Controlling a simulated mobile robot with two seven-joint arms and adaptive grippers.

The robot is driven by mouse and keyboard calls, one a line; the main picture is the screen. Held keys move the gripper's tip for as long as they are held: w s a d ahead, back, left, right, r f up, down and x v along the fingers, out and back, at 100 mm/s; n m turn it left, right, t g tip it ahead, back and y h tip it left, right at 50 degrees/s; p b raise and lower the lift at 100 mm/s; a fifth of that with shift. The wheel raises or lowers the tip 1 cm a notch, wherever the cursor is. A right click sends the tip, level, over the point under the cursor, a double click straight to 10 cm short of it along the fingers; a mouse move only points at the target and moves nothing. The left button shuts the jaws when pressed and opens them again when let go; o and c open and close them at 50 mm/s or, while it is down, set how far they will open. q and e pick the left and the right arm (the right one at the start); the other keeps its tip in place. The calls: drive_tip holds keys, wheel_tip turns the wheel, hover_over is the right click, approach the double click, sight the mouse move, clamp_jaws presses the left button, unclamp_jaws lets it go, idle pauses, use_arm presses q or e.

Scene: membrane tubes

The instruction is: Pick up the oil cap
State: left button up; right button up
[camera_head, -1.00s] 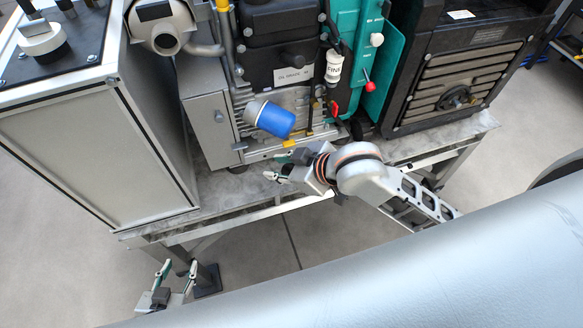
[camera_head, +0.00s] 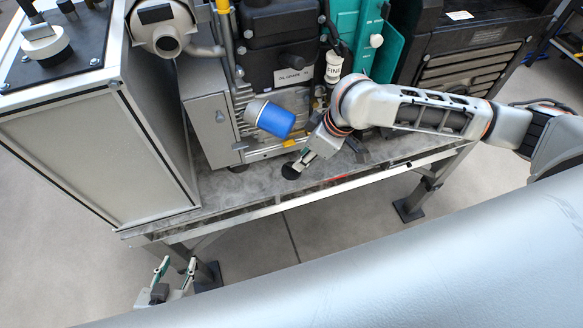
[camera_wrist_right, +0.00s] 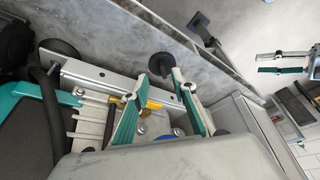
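The oil cap, which I take to be the black round cap (camera_head: 290,172), is on the grey bench top in front of the engine. It also shows in the right wrist view (camera_wrist_right: 160,62), with a short stem. My right gripper (camera_head: 297,165) reaches down to the cap from the right. In the right wrist view its fingers (camera_wrist_right: 160,82) are apart, with the cap at the gap between their tips; I cannot tell if they touch it. My left gripper (camera_head: 174,266) is open and empty, low in front of the bench; it also shows in the right wrist view (camera_wrist_right: 283,62).
A blue filter (camera_head: 270,118) sticks out of the engine just behind the cap. A grey framed cabinet (camera_head: 95,150) stands at the left and a dark box unit (camera_head: 470,70) at the right. The bench top (camera_head: 240,190) is clear near its front edge.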

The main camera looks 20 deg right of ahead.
sight(292, 169)
drive_tip(key=x, duration=0.2)
drive_tip(key=a+x, duration=0.1)
drive_tip(key=x, duration=0.2)
drive_tip(key=shift+w, duration=0.15)
clamp_jaws()
